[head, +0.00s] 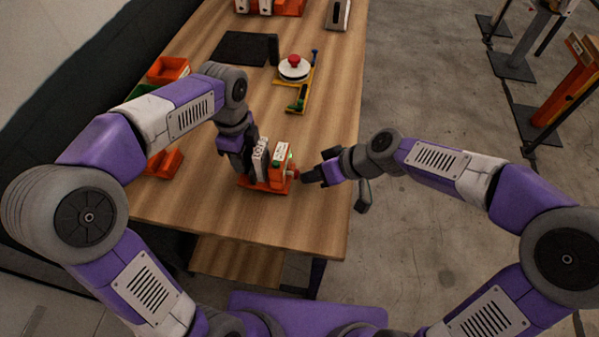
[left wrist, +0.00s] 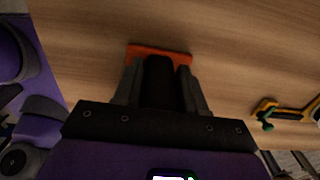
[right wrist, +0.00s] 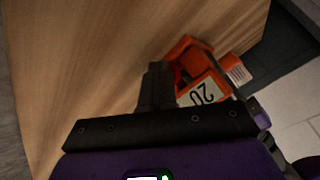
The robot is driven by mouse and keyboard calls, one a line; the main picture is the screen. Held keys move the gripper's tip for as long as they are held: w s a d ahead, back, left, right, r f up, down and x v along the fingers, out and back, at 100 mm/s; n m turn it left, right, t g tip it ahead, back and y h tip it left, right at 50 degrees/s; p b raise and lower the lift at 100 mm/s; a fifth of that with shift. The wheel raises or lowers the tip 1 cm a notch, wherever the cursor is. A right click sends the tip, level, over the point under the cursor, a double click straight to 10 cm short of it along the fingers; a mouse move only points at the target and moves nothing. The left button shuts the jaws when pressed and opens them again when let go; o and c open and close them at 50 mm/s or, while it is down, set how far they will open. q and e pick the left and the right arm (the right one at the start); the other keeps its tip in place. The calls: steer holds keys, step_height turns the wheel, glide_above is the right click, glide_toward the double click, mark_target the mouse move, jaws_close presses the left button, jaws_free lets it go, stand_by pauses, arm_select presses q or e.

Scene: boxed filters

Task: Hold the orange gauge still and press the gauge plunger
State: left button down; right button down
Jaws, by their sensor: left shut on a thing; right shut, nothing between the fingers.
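The orange gauge (head: 277,173) stands on the wooden table near its front right part, with a white label and an orange base. Its orange body and a white panel reading "20" show in the right wrist view (right wrist: 204,92). My left gripper (head: 250,164) is at the gauge's left side, shut on the gauge; in the left wrist view (left wrist: 160,62) its fingers meet an orange edge. My right gripper (head: 304,177) is shut and empty, its tips close to the red plunger (head: 293,172) on the gauge's right side. Whether they touch is unclear. The plunger is partly hidden behind the fingers in the right wrist view.
The wooden table (head: 205,205) is clear in front of the gauge. Behind it are a yellow fixture with a green handle (head: 298,104) and a white disc with a red knob (head: 294,67). A black mat (head: 242,48) lies farther back.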

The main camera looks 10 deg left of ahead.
arm_select(q)
steer(key=shift+a, duration=0.1)
arm_select(e)
steer(key=shift+d, duration=0.55)
arm_select(q)
steer(key=shift+a, duration=0.1)
arm_select(e)
steer(key=shift+d, duration=0.1)
steer(key=shift+d, duration=0.3)
steer(key=shift+s+d, duration=0.15)
steer(key=shift+d, duration=0.95)
steer(key=shift+s+d, duration=0.1)
steer(key=shift+d, duration=0.95)
arm_select(q)
steer(key=c, duration=0.6)
jaws_free()
steer(key=shift+o, duration=0.2)
steer(key=shift+r, duration=0.1)
